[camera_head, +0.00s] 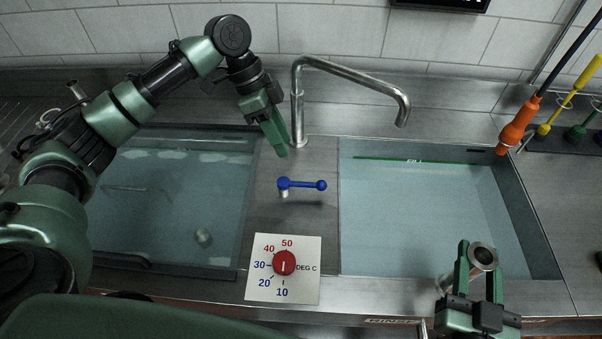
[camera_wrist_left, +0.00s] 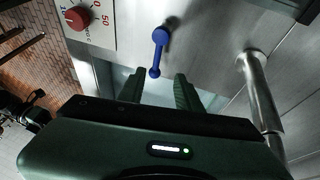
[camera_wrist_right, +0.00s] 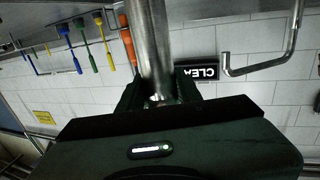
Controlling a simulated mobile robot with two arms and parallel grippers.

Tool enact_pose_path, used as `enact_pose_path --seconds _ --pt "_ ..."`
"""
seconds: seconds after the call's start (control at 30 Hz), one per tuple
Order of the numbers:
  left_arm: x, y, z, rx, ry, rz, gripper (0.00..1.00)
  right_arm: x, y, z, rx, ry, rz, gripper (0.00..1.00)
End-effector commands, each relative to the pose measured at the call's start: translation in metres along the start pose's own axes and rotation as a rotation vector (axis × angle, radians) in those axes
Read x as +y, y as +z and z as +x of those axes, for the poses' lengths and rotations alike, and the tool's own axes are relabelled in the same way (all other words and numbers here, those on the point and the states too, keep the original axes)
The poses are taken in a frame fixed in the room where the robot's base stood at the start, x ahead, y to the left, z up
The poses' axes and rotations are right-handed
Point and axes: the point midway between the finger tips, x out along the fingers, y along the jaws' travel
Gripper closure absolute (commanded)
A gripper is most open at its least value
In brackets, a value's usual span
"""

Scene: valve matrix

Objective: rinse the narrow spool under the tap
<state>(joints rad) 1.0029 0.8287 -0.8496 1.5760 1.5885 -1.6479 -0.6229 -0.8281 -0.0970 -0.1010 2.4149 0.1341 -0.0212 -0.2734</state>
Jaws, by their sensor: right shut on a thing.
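A metal spool (camera_head: 482,257), a bare steel cylinder with a round open end, is upright in my right gripper (camera_head: 478,272), which is shut on it at the front edge of the right basin. The spool (camera_wrist_right: 150,45) also fills the middle of the right wrist view. The steel tap (camera_head: 350,75) stands behind the divider and its spout bends over the right basin; I see no stream from it. A blue lever (camera_head: 302,185) lies sideways on the divider. My left gripper (camera_head: 277,138) is above the divider, behind the lever, with its fingers apart and empty.
The right basin (camera_head: 420,215) holds water with a green fill line. The left basin (camera_head: 170,205) holds water and a small cylinder (camera_head: 203,237). A red temperature dial (camera_head: 284,262) is at the front. Coloured brushes (camera_head: 570,100) hang at the right.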

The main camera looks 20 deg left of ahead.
Motion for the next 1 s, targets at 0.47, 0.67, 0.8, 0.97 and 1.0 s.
enact_pose_path --seconds 0.47,0.67,0.8,0.97,1.0 --pt "0.002 -0.001 0.086 -0.002 0.003 0.000 0.66 0.000 -0.031 0.000 0.002 0.000 0.000 1.00" --pt "0.002 0.000 0.105 -0.001 0.002 0.000 0.66 0.000 -0.035 0.000 0.002 0.000 0.000 1.00" --pt "0.001 0.000 0.108 -0.001 0.001 0.001 0.66 0.000 -0.035 0.000 0.002 0.000 0.000 1.00" --pt "0.001 0.000 0.108 -0.001 0.001 0.001 0.66 0.000 -0.034 0.000 0.002 0.000 0.000 1.00" --pt "0.001 0.000 0.108 -0.001 0.001 0.001 0.71 0.000 -0.034 0.000 0.002 0.000 0.000 1.00"
